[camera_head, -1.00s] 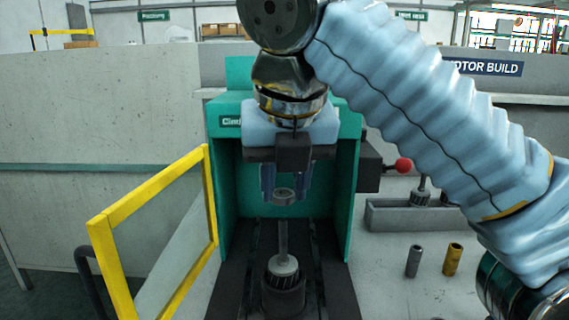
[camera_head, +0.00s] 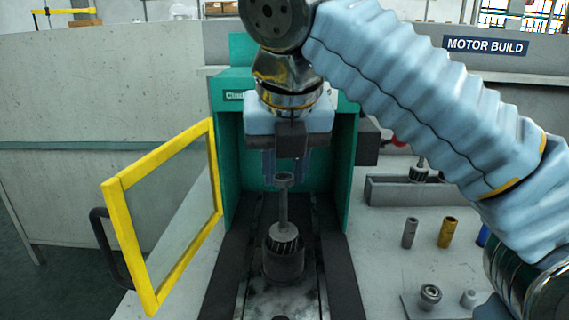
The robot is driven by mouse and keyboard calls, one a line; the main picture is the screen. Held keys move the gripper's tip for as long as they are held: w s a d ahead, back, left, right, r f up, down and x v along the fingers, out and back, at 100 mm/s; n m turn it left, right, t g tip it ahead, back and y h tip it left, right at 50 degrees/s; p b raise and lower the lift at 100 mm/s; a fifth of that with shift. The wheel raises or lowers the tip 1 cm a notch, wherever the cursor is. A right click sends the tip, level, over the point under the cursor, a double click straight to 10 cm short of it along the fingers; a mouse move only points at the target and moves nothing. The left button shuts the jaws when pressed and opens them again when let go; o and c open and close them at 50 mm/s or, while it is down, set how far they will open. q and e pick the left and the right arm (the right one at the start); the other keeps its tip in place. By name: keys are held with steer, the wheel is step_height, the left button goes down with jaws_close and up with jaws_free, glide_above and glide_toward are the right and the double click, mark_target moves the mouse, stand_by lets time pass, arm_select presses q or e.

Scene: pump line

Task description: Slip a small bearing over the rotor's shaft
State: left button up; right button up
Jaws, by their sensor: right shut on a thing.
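The rotor (camera_head: 284,236) stands upright in a dark round holder (camera_head: 283,264) inside the green press, its thin grey shaft (camera_head: 283,208) pointing up. A small grey bearing (camera_head: 284,179) is right at the shaft's top end, in line with it. I cannot tell whether it is around the shaft or just above its tip. My right gripper (camera_head: 287,172) comes down from above and is shut on the bearing. Its fingers are partly lost against the dark press interior. My left gripper is not in view.
The green press (camera_head: 229,150) walls stand close on both sides of my right gripper. A yellow guard frame (camera_head: 162,170) stands open at left. At right are a grey rack (camera_head: 395,192), a grey sleeve (camera_head: 410,232), a brass sleeve (camera_head: 446,232) and a plate holding another bearing (camera_head: 430,293).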

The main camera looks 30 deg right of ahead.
mark_target(284, 206)
steer(key=shift+f, duration=0.6)
stand_by(0.7)
stand_by(0.8)
steer(key=shift+f, duration=0.15)
stand_by(0.4)
steer(key=shift+f+b, duration=1.4)
steer(key=shift+f, duration=0.5)
steer(key=shift+f, duration=0.1)
steer(key=o, duration=0.9)
steer(key=shift+c, duration=0.2)
steer(key=shift+o, duration=0.5)
